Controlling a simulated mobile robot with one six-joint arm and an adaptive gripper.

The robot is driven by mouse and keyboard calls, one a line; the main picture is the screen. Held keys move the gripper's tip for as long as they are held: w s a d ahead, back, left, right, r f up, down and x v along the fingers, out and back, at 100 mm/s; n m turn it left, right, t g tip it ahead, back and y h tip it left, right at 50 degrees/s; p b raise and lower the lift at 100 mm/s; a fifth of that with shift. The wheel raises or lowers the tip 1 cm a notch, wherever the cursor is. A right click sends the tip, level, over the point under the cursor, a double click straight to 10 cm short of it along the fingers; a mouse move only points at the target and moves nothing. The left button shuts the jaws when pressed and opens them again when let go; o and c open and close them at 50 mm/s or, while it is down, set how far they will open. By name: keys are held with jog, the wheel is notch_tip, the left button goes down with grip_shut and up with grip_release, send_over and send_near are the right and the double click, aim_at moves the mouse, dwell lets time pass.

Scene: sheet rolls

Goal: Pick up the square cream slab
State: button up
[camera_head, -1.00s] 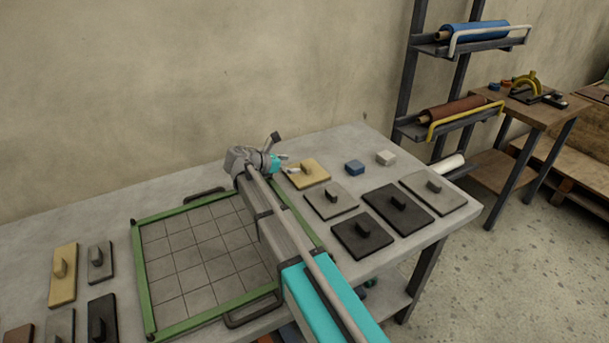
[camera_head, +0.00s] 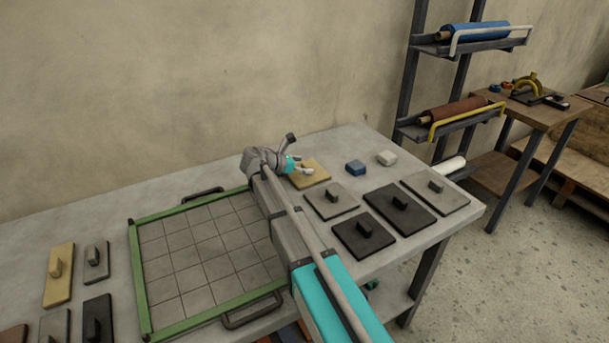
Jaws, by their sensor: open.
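The square cream slab (camera_head: 312,178) lies flat on the grey table, at the back right of the green-framed grid tray (camera_head: 176,327). My gripper (camera_head: 303,170) is open, over the slab's left part, with its fingers pointing right. The slab's knob is hidden or merged with the fingers, so I cannot tell whether the fingers are around it or above it. My arm reaches in from the front and covers the tray's right side.
Grey slab (camera_head: 329,204) and dark slabs (camera_head: 362,240) with knobs lie just in front. A blue block (camera_head: 355,167) and a whitish block (camera_head: 386,158) sit to the right. A long cream slab (camera_head: 58,278) lies left of the tray. The wall stands behind the table.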

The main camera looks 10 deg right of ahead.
dwell(0.3)
jog(key=c, duration=1.3)
jog(key=shift+r, duration=0.15)
jog(key=shift+c, duration=0.2)
notch_tip(320, 180, up, 2)
jog(key=p, duration=0.2)
jog(key=shift+r+p, duration=0.25)
jog(key=shift+p, duration=0.15)
jog(key=s+r+p, duration=1)
jog(key=s, duration=0.4)
jog(key=shift+d+r, duration=0.15)
jog(key=shift+d, duration=0.1)
